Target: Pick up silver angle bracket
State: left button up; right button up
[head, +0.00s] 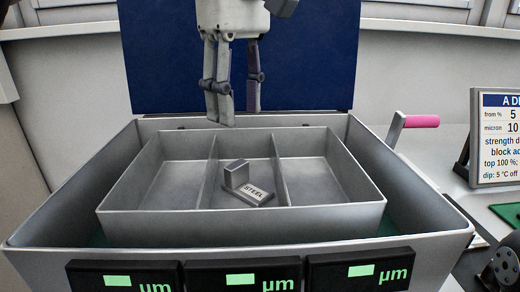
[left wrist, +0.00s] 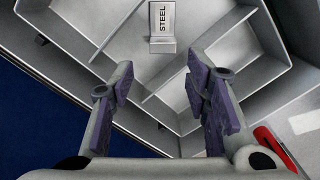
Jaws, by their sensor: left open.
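The silver angle bracket (head: 237,176) sits in the middle compartment of the grey divided tray (head: 240,222). It has an upright block and a flat foot labelled "STEEL". In the left wrist view the bracket (left wrist: 162,45) shows at the top centre, beyond the fingertips. My left gripper (head: 239,118) hangs above the tray's back edge, behind and above the bracket and apart from it. In the left wrist view my left gripper (left wrist: 160,75) is open, with nothing between its fingers. My right gripper is not in view.
The tray sits inside a larger grey bin (head: 80,190) with raised walls. Its left and right compartments look empty. A dark blue panel (head: 160,60) stands behind. Displays marked "µm" (head: 240,278) line the front. A pink-handled crank (head: 420,121) and a sign (head: 500,135) are at the right.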

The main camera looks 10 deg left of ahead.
pick_arm(q)
send_over(242, 185)
jog(key=f, duration=0.5)
jog(key=shift+s+a+f, duration=0.1)
jog(key=shift+s+a, duration=0.05)
jog(key=shift+s, duration=0.25)
jog(key=f, duration=0.6)
jog(key=shift+w+f, duration=0.25)
jog(key=shift+w, duration=0.05)
grip_shut()
